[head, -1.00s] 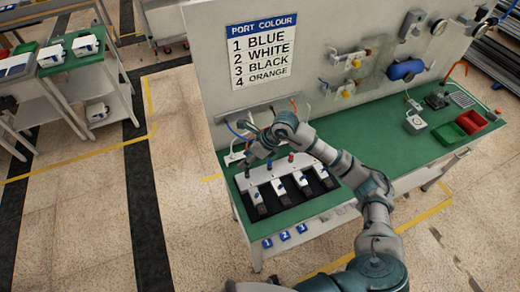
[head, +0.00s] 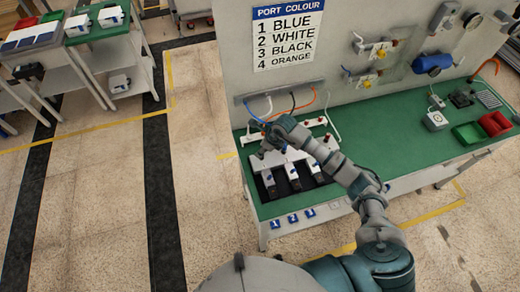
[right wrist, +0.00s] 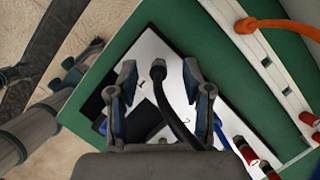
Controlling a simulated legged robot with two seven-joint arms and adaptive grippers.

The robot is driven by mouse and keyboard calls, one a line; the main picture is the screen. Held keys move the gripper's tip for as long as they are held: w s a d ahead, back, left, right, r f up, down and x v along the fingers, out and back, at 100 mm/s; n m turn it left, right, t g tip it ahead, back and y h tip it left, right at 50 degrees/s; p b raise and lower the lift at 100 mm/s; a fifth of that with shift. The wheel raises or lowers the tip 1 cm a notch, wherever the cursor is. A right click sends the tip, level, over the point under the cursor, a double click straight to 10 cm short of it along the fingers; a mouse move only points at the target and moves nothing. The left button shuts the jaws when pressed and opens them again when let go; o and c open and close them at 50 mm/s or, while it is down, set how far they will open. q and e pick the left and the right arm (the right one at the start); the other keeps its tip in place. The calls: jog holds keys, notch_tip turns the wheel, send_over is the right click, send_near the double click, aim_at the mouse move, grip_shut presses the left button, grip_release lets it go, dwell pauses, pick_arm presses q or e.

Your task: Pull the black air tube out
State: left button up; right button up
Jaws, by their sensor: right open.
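The black air tube (right wrist: 176,112) shows in the right wrist view, running from a white block between the fingers of my right gripper (right wrist: 158,72) back toward its palm. The fingers are open, one on each side of the tube, and do not visibly grip it. In the head view the black tube (head: 293,100) hangs at the rail between the white and orange tubes. My left gripper is not in view.
Blue (head: 253,112), white (head: 268,104) and orange (head: 311,100) tubes hang near the black one. The port-colour sign (head: 288,35) is on the panel behind. Red-capped fittings (right wrist: 244,150) lie right of the gripper. The green bench top (head: 390,143) has clear room to the right.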

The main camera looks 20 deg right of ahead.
jog(key=shift+x, duration=1)
jog(key=shift+w+a+f, duration=0.1)
jog(key=shift+f, duration=0.15)
jog(key=shift+a, duration=0.15)
jog(key=shift+a, duration=0.1)
grip_shut()
jog(key=c, duration=0.9)
grip_release()
grip_shut()
